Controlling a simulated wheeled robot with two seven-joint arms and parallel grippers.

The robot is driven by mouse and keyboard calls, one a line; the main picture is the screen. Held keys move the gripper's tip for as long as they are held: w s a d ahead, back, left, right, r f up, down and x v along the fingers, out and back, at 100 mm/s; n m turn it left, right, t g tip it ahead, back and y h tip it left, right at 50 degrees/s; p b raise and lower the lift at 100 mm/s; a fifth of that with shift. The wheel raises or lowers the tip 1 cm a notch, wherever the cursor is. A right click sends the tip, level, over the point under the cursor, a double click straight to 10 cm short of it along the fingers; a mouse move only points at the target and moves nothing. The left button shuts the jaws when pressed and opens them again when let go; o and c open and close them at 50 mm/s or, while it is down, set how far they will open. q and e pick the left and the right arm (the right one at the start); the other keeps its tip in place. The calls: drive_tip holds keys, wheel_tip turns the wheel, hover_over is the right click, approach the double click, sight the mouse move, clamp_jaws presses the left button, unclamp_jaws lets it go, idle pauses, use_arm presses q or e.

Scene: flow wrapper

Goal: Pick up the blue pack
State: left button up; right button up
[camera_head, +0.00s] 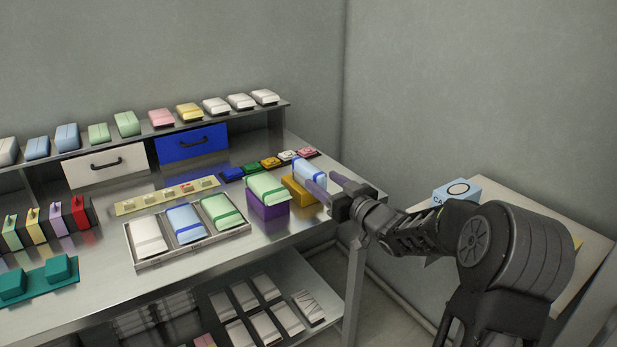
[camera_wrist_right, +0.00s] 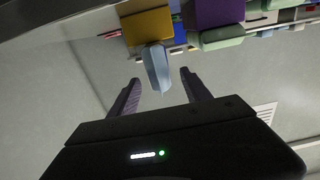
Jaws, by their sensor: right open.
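A light blue pack (camera_head: 309,170) lies on a yellow-orange block (camera_head: 298,193) near the table's right end. My right gripper (camera_head: 321,179) is open at the right side of this pack, its fingers pointing at it. In the right wrist view, the blue pack (camera_wrist_right: 156,68) sticks out from the yellow block (camera_wrist_right: 147,27), with its near end between the open fingertips (camera_wrist_right: 160,78). I cannot tell whether a finger touches it. Another blue pack (camera_head: 185,223) lies in the middle of a tray (camera_head: 196,248). My left gripper is not in view.
A green pack (camera_head: 266,188) on a purple block (camera_head: 268,210) stands just left of the yellow block. Small coloured items (camera_head: 271,163) line the table behind. A shelf (camera_head: 150,131) with several packs runs along the back. A side table (camera_head: 520,207) with a blue box (camera_head: 457,190) stands right.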

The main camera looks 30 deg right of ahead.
sight(309, 176)
drive_tip(key=w, duration=0.2)
drive_tip(key=shift+w, duration=0.3)
drive_tip(key=shift+c, duration=0.3)
clamp_jaws()
idle(0.5)
